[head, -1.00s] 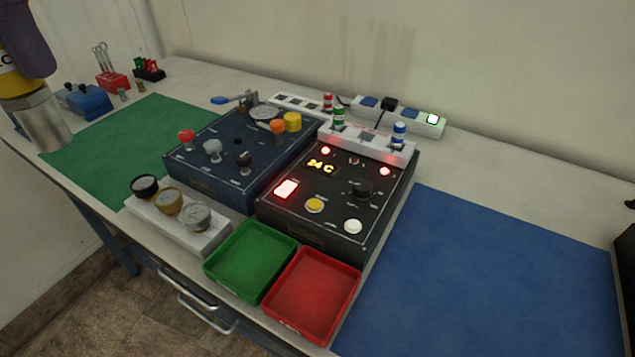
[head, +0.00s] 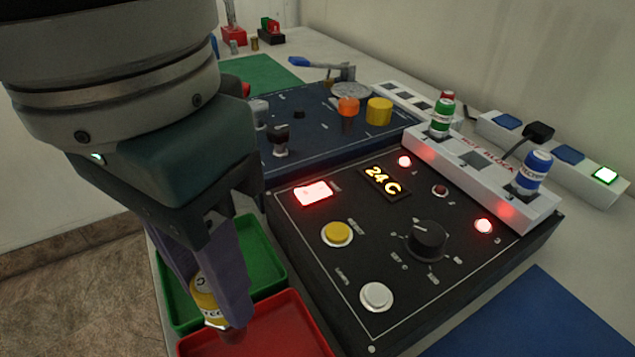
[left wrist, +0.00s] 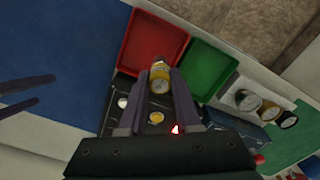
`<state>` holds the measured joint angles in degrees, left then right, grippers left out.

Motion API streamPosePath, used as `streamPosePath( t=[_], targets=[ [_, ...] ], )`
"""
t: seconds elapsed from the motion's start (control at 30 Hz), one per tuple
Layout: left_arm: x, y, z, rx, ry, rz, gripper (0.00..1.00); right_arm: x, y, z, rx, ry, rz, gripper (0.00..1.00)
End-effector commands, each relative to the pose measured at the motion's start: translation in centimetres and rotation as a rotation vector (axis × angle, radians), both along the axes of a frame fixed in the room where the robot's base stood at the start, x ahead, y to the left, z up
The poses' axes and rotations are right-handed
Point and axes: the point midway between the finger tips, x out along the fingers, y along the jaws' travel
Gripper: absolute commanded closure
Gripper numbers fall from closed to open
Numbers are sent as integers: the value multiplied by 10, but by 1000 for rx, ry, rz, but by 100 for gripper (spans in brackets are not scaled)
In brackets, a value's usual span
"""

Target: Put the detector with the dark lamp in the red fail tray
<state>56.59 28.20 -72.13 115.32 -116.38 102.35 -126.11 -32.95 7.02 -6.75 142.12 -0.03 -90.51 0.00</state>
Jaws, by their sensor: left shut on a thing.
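My left gripper (head: 218,312) is shut on a yellow-banded detector (head: 205,300). It holds it above the trays, by the border between the green tray (head: 262,250) and the red tray (head: 285,335). In the left wrist view the detector (left wrist: 160,80) sits between the fingers, its end over the red tray's (left wrist: 150,42) near corner. Its lamp cannot be made out. A green detector (head: 441,118) and a blue detector (head: 532,172) stand upright in the white block, with an empty slot between them. My right gripper (left wrist: 46,90) shows open and empty in the left wrist view.
The black control box (head: 340,270) with knob and buttons stands right beside the trays. A dark blue box (head: 320,125) is behind it. A blue mat (head: 540,320) lies clear at the right.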

Motion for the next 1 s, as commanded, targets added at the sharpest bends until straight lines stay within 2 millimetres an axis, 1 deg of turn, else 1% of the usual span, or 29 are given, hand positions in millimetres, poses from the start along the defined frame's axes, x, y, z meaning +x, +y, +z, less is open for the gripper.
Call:
streamPosePath(
  t=[0.03, 0.17, 0.4, 0.5, 0.63, 0.93, 0.97, 1.0],
  targets=[
    [-1, -2, -6, 0, -1, -5, 100, 0, 0, -4, 1, 1, 2, 0],
    [-2, -2, -17, 0, 1, -6, 100, -2, 1, -9, 3, 5, 2, 0],
    [-2, -2, -47, 1, 2, -5, 100, -3, 2, -23, 5, 9, 2, 0],
    [-2, -2, -56, 0, 1, -5, 100, -3, 2, -27, 5, 9, 2, 0],
    [-2, -2, -62, 1, 0, -5, 100, -3, 2, -29, 5, 10, 1, 0],
    [-1, -2, -63, 1, 0, -5, 100, -3, 2, -29, 6, 9, 1, 0],
    [-1, -2, -63, 1, 0, -5, 65, -3, 2, -29, 6, 9, 1, 0],
    [-1, -2, -63, 1, 0, -5, 60, -3, 2, -29, 6, 9, 0, 0]
  ],
)
